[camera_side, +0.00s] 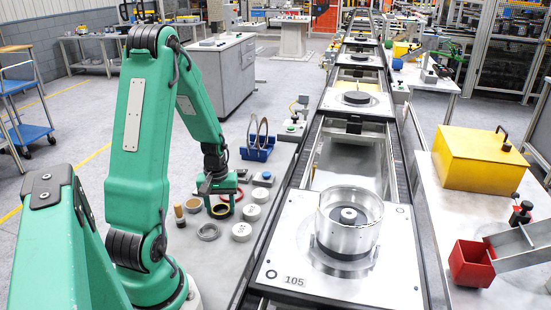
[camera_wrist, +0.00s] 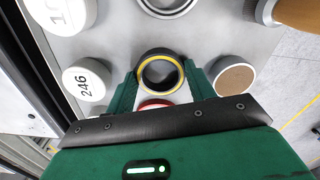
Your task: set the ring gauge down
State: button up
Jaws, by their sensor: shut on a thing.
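The ring gauge is a dark ring with a yellow rim. In the wrist view the ring gauge (camera_wrist: 160,60) sits between the green fingers of my gripper (camera_wrist: 161,75), which is shut on it. In the side view the ring gauge (camera_side: 221,213) shows low under my gripper (camera_side: 224,204), over the grey bench among the small parts. I cannot tell whether its underside touches the bench. A red-rimmed round thing (camera_wrist: 154,103) shows just below the ring in the wrist view, partly hidden by my gripper.
Close around are white caps, one marked 246 (camera_wrist: 83,80), a grey ring (camera_side: 209,232), a tan-topped disc (camera_wrist: 235,79) and a wooden-handled part (camera_side: 180,214). A blue rack (camera_side: 257,153) stands behind. The conveyor with pallet 105 (camera_side: 285,262) runs to the right.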

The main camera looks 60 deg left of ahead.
jog(key=o, duration=1.1)
jog(key=shift+r, duration=6.1)
jog(key=shift+s+d+r+m+t, duration=0.25)
jog(key=shift+d+r+m+t, duration=0.7)
jog(key=shift+d+r+m, duration=2.15)
jog(key=shift+s+d+r+m+t, duration=0.2)
jog(key=shift+d+r+m+t, duration=0.8)
jog(key=shift+d, duration=4.2)
jog(key=shift+s+d+r+m+t, duration=0.25)
jog(key=shift+d+r+m+t, duration=0.6)
jog(key=shift+d+r+m, duration=2.25)
